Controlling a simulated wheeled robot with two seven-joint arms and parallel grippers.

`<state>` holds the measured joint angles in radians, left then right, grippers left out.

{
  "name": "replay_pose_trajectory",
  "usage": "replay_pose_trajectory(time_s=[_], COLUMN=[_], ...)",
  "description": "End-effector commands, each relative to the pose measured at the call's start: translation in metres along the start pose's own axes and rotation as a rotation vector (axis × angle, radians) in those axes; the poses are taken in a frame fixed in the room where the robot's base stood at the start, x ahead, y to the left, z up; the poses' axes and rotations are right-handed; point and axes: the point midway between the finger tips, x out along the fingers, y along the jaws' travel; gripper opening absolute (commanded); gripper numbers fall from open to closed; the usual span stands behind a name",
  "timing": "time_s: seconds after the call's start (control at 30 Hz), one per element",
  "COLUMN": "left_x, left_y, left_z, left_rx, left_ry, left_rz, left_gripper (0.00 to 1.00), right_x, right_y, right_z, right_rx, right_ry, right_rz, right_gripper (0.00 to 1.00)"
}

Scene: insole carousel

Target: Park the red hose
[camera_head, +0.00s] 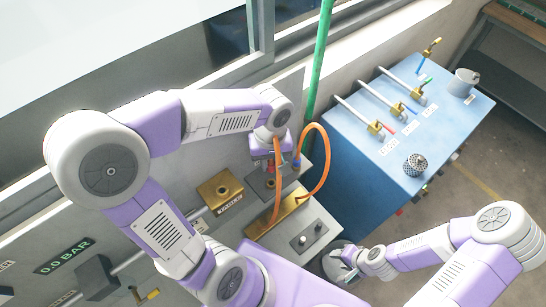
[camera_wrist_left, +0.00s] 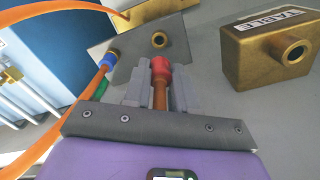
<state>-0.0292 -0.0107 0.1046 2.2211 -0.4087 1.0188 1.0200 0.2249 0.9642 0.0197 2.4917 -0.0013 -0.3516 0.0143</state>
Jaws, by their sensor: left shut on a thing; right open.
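My left gripper (camera_head: 265,160) is shut on the red hose's end. In the left wrist view its red coupling (camera_wrist_left: 160,66) sits between the fingertips, with the orange-brown hose (camera_wrist_left: 160,97) below it. The coupling points towards an empty brass port (camera_wrist_left: 159,40) on a grey plate (camera_wrist_left: 133,62) and appears apart from it. A blue coupling (camera_wrist_left: 110,60) on another orange hose sits at the plate's left side. In the head view an orange hose (camera_head: 326,150) loops right of the gripper. My right gripper (camera_head: 345,260) is open and empty at the lower middle, partly unclear.
A labelled brass block (camera_head: 220,189) with a port stands left of the left gripper. A long brass block (camera_head: 272,219) and a grey box with knobs (camera_head: 306,240) lie below. A blue bench (camera_head: 395,125) with taps and a mug (camera_head: 463,82) stands at the right.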

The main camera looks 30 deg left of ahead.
Motion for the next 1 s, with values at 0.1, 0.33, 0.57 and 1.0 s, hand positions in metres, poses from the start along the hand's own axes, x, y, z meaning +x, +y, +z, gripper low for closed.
replay_pose_trajectory(time_s=[0.1,0.33,0.57,1.0], left_x=[-0.001,0.004,0.025,0.056], left_y=[0.000,0.000,0.000,0.000], left_z=[0.000,0.001,0.001,0.001], left_rx=[0.000,-0.001,-0.001,-0.001], left_ry=[0.000,0.000,-0.001,-0.001], left_rz=[0.000,0.000,-0.001,0.000], left_gripper=[0.00,0.00,0.00,0.00], right_x=[0.000,0.005,0.023,0.048], right_y=[0.000,0.002,0.008,0.018], right_z=[0.000,-0.001,-0.002,-0.003], right_rx=[0.000,0.000,0.000,0.000], right_ry=[0.001,0.001,0.001,0.001], right_rz=[0.000,0.000,0.000,0.000], right_gripper=[0.44,0.44,0.44,0.44])
